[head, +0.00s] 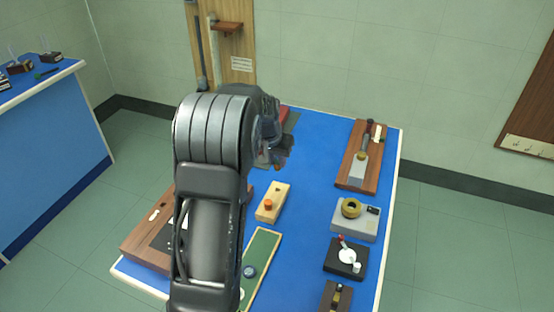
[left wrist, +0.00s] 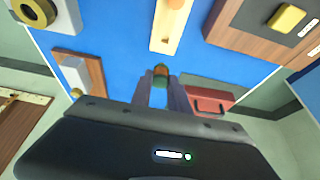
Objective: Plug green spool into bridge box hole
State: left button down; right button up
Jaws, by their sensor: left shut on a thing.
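My left gripper (head: 279,158) is above the blue table, partly hidden by my own arm in the head view. In the left wrist view my left gripper (left wrist: 161,92) is shut on the green spool (left wrist: 160,82), which has an orange-brown end. The bridge box (head: 277,197) is a pale wooden block with an orange peg (head: 268,204) in it and a dark hole. The box (left wrist: 170,28) also shows in the left wrist view, beyond the spool and apart from it, with its hole facing up. My right gripper is not in view.
A green board (head: 262,255) and a brown wooden board (head: 136,243) lie near the box. A grey block with a yellow ring (head: 351,208), a black block (head: 345,262) and a wooden board (head: 351,182) line the right side. Blue table between them is clear.

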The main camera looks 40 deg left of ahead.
aim_at(277, 161)
pick_arm(q)
jog(key=shift+r, duration=0.15)
jog(key=shift+r+p, duration=1.15)
jog(key=shift+r, duration=0.25)
